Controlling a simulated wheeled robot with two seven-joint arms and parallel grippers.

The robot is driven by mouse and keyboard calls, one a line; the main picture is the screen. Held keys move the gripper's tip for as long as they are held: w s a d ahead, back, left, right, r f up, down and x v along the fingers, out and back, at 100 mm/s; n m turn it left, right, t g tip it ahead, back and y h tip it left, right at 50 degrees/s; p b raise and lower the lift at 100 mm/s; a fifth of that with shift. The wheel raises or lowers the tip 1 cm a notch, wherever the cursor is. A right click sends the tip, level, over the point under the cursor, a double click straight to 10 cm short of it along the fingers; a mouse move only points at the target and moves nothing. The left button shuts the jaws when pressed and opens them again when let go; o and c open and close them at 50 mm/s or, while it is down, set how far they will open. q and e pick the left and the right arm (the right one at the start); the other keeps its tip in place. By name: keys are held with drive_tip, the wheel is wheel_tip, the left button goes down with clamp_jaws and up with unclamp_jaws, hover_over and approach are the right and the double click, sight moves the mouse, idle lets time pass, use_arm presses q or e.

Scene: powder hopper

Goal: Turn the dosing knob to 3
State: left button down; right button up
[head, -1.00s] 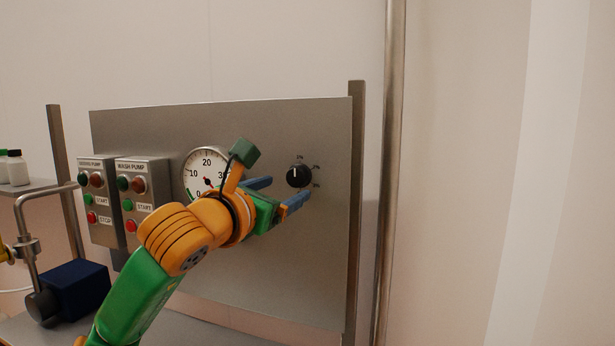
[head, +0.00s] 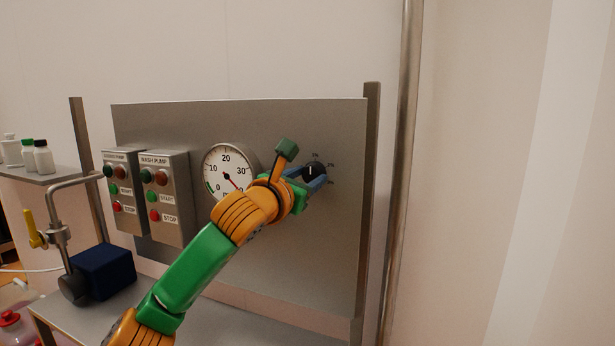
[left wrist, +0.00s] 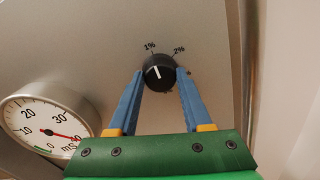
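The dosing knob (head: 310,171) is black and round with a white pointer line, on the right part of the steel panel. In the left wrist view the knob (left wrist: 158,73) has its pointer up and slightly left, toward the 1% mark. The 2% mark is at its upper right; a third mark at the lower right is partly hidden and unreadable. My left gripper (head: 314,178) is at the knob, its blue fingers apart. In the left wrist view the fingertips (left wrist: 160,72) are on either side of the knob; I cannot tell whether they touch it. My right gripper is out of view.
A round gauge (head: 225,168) is left of the knob. Two pump switch boxes (head: 165,200) stick out further left. A steel post (head: 366,215) borders the panel on the right. A blue block (head: 103,270) and pipe stand at lower left.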

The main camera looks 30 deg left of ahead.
use_arm(q)
drive_tip(key=shift+m, duration=0.3)
drive_tip(key=m, duration=0.4)
drive_tip(key=shift+r+m, duration=0.1)
drive_tip(key=shift+m, duration=0.2)
drive_tip(key=m, duration=0.6)
drive_tip(key=shift+d, duration=0.1)
drive_tip(key=m, duration=0.3)
drive_tip(key=m+p, duration=0.1)
drive_tip(key=m, duration=0.2)
drive_tip(key=shift+g+y, duration=0.3)
drive_tip(key=shift+y, duration=0.1)
drive_tip(key=m, duration=0.2)
drive_tip(key=m+p, duration=0.1)
drive_tip(key=m, duration=0.2)
drive_tip(key=shift+f+m, duration=0.2)
drive_tip(key=shift+m, duration=0.1)
drive_tip(key=shift+c, duration=1.7)
unclamp_jaws()
drive_tip(key=shift+w+d, duration=0.1)
